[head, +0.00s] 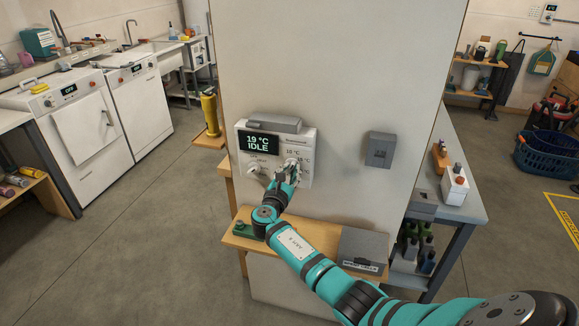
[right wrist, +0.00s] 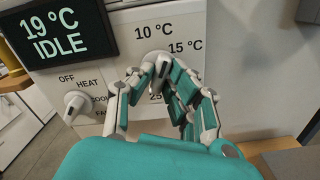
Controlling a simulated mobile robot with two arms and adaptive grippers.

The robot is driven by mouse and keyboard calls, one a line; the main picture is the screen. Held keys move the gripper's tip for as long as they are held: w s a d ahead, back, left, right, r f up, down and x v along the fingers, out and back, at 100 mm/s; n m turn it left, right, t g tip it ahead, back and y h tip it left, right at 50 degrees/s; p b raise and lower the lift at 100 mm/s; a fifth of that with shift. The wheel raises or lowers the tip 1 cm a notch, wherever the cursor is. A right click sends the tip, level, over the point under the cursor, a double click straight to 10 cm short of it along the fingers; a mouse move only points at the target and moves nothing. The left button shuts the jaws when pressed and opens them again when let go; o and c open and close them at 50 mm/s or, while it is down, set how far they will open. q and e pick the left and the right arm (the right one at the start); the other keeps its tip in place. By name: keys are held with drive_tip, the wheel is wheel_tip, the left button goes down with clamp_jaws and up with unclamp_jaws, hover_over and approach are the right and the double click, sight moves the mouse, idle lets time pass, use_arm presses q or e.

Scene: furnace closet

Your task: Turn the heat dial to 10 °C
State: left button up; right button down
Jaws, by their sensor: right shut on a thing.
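The white thermostat panel (head: 243,149) is on the pale wall, its black display (head: 258,142) reading "19 °C IDLE". The heat dial (right wrist: 158,60) is a round white knob below the "10 °C" label and left of "15 °C" in the right wrist view. My right gripper (head: 288,172) is at this dial, its fingers (right wrist: 160,75) shut on it from both sides. The fingers hide part of the dial and the lower labels, so I cannot tell its exact setting. A second white knob (right wrist: 76,103) sits to the left, by "OFF" and "HEAT". My left gripper is not in view.
A wooden shelf (head: 318,245) juts out below the panel, with a grey box (head: 362,250) on its right. A grey switch box (head: 380,150) is on the wall to the right. A workbench (head: 460,200) stands beyond the wall's right edge. Open floor lies to the left.

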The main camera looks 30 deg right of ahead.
drive_tip(key=n+p, duration=0.2)
drive_tip(key=n, duration=0.1)
drive_tip(key=shift+r, duration=0.2)
drive_tip(key=shift+f+n+p, duration=0.15)
drive_tip(key=shift+n+p, duration=0.25)
drive_tip(key=shift+n, duration=0.5)
drive_tip(key=c, duration=1.3)
unclamp_jaws()
drive_tip(key=shift+f, duration=0.1)
drive_tip(key=shift+a, duration=0.15)
drive_tip(key=v, duration=1.1)
drive_tip(key=shift+s+a, duration=0.2)
drive_tip(key=shift+s, duration=0.1)
